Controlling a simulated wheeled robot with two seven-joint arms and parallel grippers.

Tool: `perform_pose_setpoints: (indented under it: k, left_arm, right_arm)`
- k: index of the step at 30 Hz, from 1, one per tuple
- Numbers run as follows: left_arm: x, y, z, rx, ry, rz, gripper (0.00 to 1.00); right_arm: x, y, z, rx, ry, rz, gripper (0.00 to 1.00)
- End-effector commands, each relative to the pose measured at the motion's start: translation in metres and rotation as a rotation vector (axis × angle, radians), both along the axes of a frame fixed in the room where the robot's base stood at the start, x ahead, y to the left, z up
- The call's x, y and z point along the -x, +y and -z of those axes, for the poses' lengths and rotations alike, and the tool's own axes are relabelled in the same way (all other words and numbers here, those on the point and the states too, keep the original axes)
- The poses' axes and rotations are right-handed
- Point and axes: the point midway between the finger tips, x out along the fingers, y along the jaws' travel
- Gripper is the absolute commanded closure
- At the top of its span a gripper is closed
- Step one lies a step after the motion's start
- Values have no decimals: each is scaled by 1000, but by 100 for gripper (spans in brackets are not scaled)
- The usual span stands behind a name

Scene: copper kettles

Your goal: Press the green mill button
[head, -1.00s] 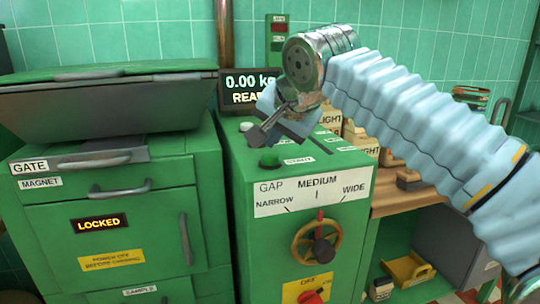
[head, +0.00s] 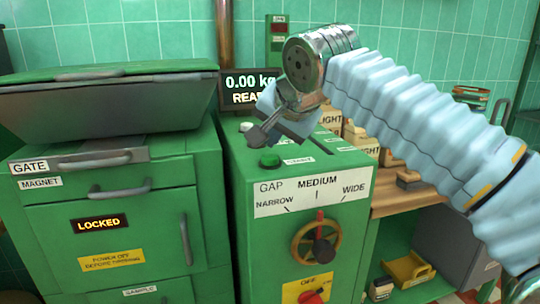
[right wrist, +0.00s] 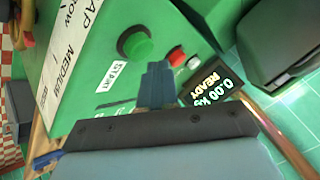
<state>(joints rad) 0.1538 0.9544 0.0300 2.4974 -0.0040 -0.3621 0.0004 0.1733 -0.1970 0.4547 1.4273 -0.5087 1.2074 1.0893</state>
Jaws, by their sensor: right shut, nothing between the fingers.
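The green mill button (head: 269,160) is a round domed button with a dark collar on the top of the green mill cabinet (head: 240,222). In the right wrist view the green button (right wrist: 137,44) sits beside a START label (right wrist: 112,76). My right gripper (head: 257,136) is shut and empty, above the cabinet top and a little behind the button in the head view. Its closed fingers (right wrist: 156,84) point toward the button in the right wrist view, with a visible gap between them. My left gripper is not in view.
A red button (right wrist: 176,54) and a small white one lie near the green one. A display (head: 247,88) reads 0.00 kg, READY. A gap handwheel (head: 302,246) is on the cabinet front. A locked green cabinet (head: 140,215) stands left; a wooden bench (head: 395,203) is right.

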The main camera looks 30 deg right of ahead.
Motion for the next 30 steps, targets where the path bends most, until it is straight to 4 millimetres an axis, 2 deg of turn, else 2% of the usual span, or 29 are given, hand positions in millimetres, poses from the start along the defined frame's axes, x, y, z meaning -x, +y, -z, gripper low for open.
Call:
perform_pose_setpoints:
  k: [30]
  left_arm:
    - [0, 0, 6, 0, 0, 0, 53]
  right_arm:
    - [0, 0, 9, 0, 0, 0, 100]
